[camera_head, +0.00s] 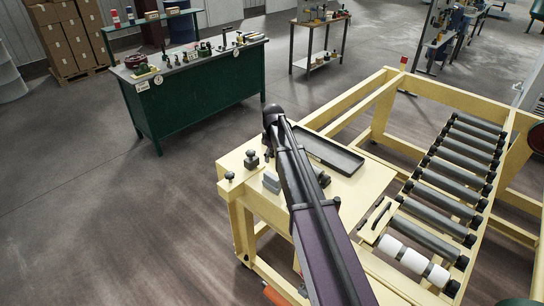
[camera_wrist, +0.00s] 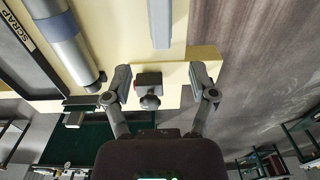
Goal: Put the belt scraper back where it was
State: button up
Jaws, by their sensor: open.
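My gripper (camera_wrist: 161,78) is open in the wrist view, its two fingers spread wide over a corner of the cream table. A small block with a dark round knob (camera_wrist: 149,91) shows between the fingers, apparently untouched. It seems to be the knobbed piece (camera_head: 251,159) left of my arm in the head view. A grey bar (camera_wrist: 160,22) lies beyond the fingertips; its near end seems to be the grey block (camera_head: 271,183) beside my arm. I cannot tell which piece is the belt scraper. My arm hides part of the table and most of the gripper in the head view.
A dark shallow tray (camera_head: 330,150) lies on the cream table (camera_head: 362,186); its rim reads SCRAP in the wrist view (camera_wrist: 20,43). A roller conveyor (camera_head: 447,190) stands right of it. A green workbench (camera_head: 200,98) with several tools is behind, with open floor between.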

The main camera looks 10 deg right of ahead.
jog(key=shift+s, duration=0.1)
jog(key=s+m, duration=0.7)
jog(key=s, duration=2.2)
jog(key=shift+a, duration=0.15)
notch_tip(320, 180, down, 10)
jog(key=b, duration=0.9)
jog(key=shift+r+b, duration=0.2)
jog(key=shift+b, duration=0.1)
